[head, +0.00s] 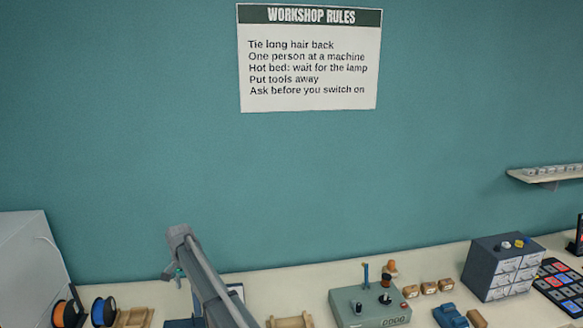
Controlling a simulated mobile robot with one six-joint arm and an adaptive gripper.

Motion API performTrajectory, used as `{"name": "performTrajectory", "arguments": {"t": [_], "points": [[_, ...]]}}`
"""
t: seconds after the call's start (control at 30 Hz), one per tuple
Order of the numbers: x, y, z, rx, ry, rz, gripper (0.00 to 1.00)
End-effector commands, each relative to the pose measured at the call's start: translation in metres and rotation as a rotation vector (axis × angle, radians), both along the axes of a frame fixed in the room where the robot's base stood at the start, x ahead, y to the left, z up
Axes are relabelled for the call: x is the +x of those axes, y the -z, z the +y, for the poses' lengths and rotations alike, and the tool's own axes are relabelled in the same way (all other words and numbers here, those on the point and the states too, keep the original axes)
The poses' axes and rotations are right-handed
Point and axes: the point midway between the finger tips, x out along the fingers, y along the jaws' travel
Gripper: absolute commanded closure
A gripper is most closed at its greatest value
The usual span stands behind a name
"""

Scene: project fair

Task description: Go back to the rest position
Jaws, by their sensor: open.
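My grey arm rises from the bottom edge, left of centre in the head view, and leans up to the left. It ends in a rounded joint above the bench, with a small teal part showing just below it. My gripper does not show; the fingers are out of sight. The task names no object, and I see nothing held.
The bench (450,262) runs along a teal wall. It carries a grey control box (370,309), a drawer cabinet (502,266), a blue toy car (449,315), wooden blocks, and filament spools (104,311). A rules poster (309,58) and small shelf (548,177) are on the wall.

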Motion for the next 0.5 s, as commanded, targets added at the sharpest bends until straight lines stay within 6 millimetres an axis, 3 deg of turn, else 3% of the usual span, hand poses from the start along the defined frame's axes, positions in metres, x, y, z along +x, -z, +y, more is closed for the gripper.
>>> {"name": "performTrajectory", "arguments": {"t": [0.27,0.37,0.5], "points": [[-0.006,0.017,-0.053,0.008,-0.012,-0.008,0.3],[-0.01,0.024,-0.08,0.012,-0.02,-0.013,0.3],[-0.018,0.039,-0.129,0.019,-0.032,-0.021,0.3]]}}
